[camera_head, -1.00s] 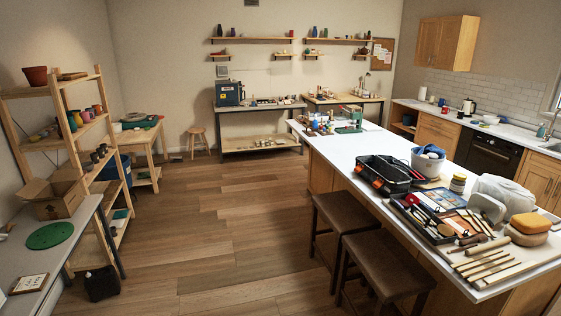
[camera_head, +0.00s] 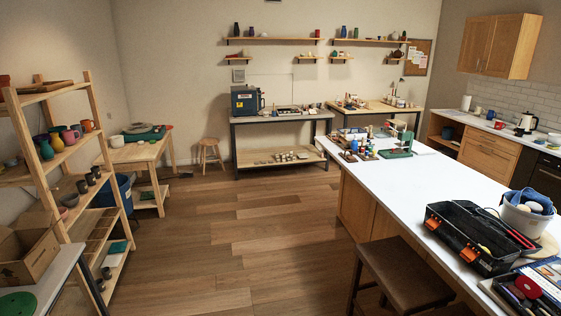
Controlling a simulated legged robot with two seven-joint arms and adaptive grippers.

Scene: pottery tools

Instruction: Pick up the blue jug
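I cannot pick out a blue jug with certainty. Several small coloured vessels stand on the left wooden rack, among them a green one (camera_head: 45,149), a yellow one (camera_head: 56,142), a pink one (camera_head: 70,136) and an orange one (camera_head: 87,126). A small blue vessel (camera_head: 343,32) stands on the upper right wall shelf, too small to tell whether it is a jug. A small blue item (camera_head: 478,111) is on the far kitchen counter. Neither of my grippers is in view.
The white island (camera_head: 400,178) fills the right, with a black toolbox (camera_head: 470,240) on it and a brown stool (camera_head: 405,270) beside it. The wooden rack (camera_head: 75,200) and a grey table (camera_head: 50,275) line the left. The wooden floor (camera_head: 240,225) between is open.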

